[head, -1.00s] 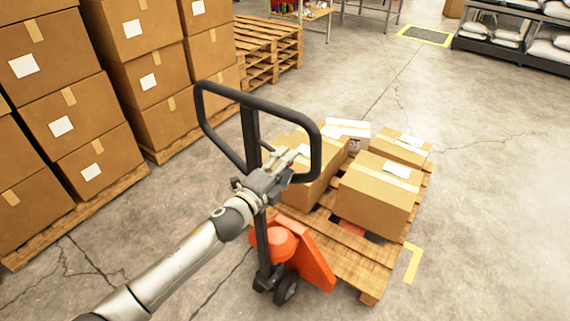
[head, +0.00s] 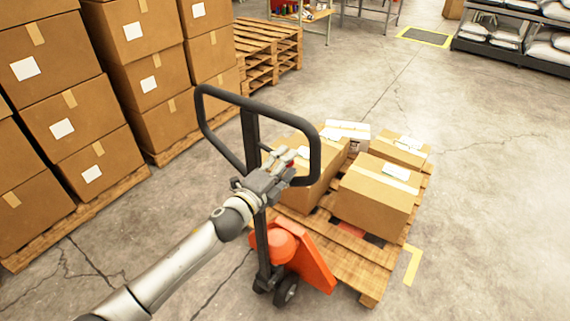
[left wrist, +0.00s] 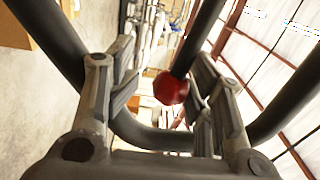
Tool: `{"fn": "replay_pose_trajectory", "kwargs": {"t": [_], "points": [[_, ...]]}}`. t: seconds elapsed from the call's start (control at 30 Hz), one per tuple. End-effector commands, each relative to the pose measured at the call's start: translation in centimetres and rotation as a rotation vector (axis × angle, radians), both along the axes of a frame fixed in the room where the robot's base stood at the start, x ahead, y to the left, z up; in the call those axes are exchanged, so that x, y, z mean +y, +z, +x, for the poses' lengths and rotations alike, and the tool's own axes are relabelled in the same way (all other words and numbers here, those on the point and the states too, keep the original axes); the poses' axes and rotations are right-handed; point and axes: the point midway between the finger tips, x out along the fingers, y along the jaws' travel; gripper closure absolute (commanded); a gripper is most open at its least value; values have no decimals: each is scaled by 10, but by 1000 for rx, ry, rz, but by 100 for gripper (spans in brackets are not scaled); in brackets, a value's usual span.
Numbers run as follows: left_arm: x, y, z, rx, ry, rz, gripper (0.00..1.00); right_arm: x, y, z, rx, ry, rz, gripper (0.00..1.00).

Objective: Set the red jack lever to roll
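The red jack lever's round red knob (left wrist: 171,89) shows in the left wrist view on a dark rod, between my finger pads and nearer the right one. My left gripper (left wrist: 162,82) is open, with a clear gap at its left finger; I cannot tell whether the right finger touches the knob. In the head view my left gripper (head: 284,156) is inside the loop of the black jack handle (head: 318,150), and a bit of red shows at its fingers. The lever's position setting is hard to tell. My right gripper is not in view.
The orange pallet jack (head: 312,265) stands at a wooden pallet (head: 365,265) carrying several cardboard boxes (head: 375,195). Tall box stacks (head: 65,115) stand at left, with empty pallets (head: 270,45) behind. Open concrete floor (head: 490,200) lies to the right.

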Motion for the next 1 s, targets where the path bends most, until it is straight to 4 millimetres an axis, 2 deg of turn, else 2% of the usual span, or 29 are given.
{"fn": "replay_pose_trajectory", "kwargs": {"t": [0.03, 0.27, 1.0], "points": [[-1, -8, -1, 5, -1, 3, 50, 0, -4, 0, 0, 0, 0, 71], [6, -11, -11, 10, -1, 5, 50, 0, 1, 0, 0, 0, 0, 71], [57, -13, -85, 12, -5, 4, 50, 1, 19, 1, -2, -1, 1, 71]]}}
